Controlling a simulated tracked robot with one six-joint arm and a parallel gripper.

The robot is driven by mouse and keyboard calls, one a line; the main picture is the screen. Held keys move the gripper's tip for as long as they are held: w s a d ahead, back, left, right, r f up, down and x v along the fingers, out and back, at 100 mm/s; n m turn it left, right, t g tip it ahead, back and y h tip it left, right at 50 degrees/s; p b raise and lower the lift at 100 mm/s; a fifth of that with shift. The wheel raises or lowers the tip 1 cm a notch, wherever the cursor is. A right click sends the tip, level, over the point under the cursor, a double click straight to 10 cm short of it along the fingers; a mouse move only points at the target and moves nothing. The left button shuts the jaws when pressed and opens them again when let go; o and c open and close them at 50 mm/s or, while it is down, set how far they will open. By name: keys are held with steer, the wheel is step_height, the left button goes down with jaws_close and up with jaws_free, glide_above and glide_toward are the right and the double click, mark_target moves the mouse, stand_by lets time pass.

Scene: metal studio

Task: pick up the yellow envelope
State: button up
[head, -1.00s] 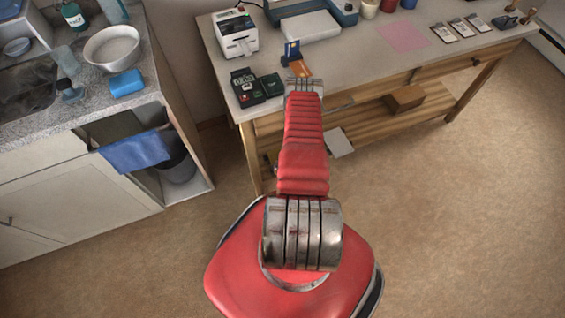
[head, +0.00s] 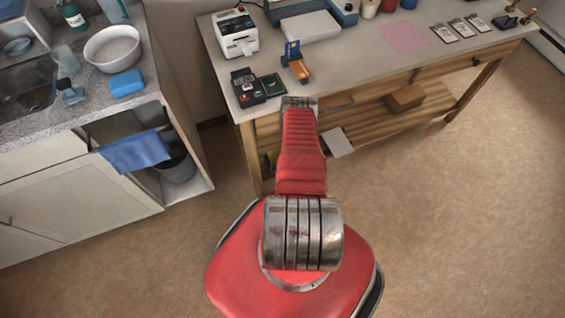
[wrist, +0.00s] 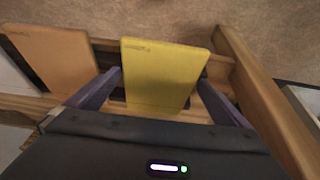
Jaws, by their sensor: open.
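The yellow envelope (wrist: 160,72) stands in the middle of the wrist view, flat side toward me, in a wooden rack or shelf. My gripper (wrist: 157,82) is open, with one dark finger on each side of the envelope's lower part. I cannot tell whether either finger touches it. In the head view my own arm hides the gripper. A small yellow patch (head: 272,157) shows under the workbench left of my arm; I cannot tell if it is the envelope.
An orange envelope (wrist: 55,58) stands just left of the yellow one. A wooden rail (wrist: 262,95) runs close on the right. The workbench top (head: 350,65) is above, with a card reader (head: 247,88) near its edge. A brown box (head: 404,97) lies on the lower shelf.

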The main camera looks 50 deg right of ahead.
steer(key=shift+c, duration=0.6)
steer(key=c, duration=0.6)
steer(key=shift+r, duration=0.1)
